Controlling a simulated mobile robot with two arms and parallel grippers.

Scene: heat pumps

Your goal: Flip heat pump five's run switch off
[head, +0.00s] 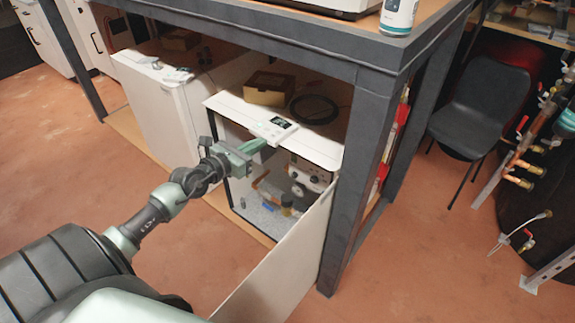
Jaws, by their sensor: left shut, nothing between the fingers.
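A white heat pump (232,103) stands on the low shelf under the dark-framed bench, its front open. A small control unit with a lit display (276,129) sits at the front edge of its top. Inside the opening are a grey panel with round dials or knobs (311,173) and brass and blue fittings (272,194). My left gripper (262,147) is shut and empty, just below and in front of the display. I cannot make out a run switch or a unit number at this size. My right gripper is not in view.
The white door panel (280,262) hangs open toward me. A dark bench leg (360,165) stands right of the opening. A second white unit (160,108) is to the left. A black chair (485,108) stands right.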

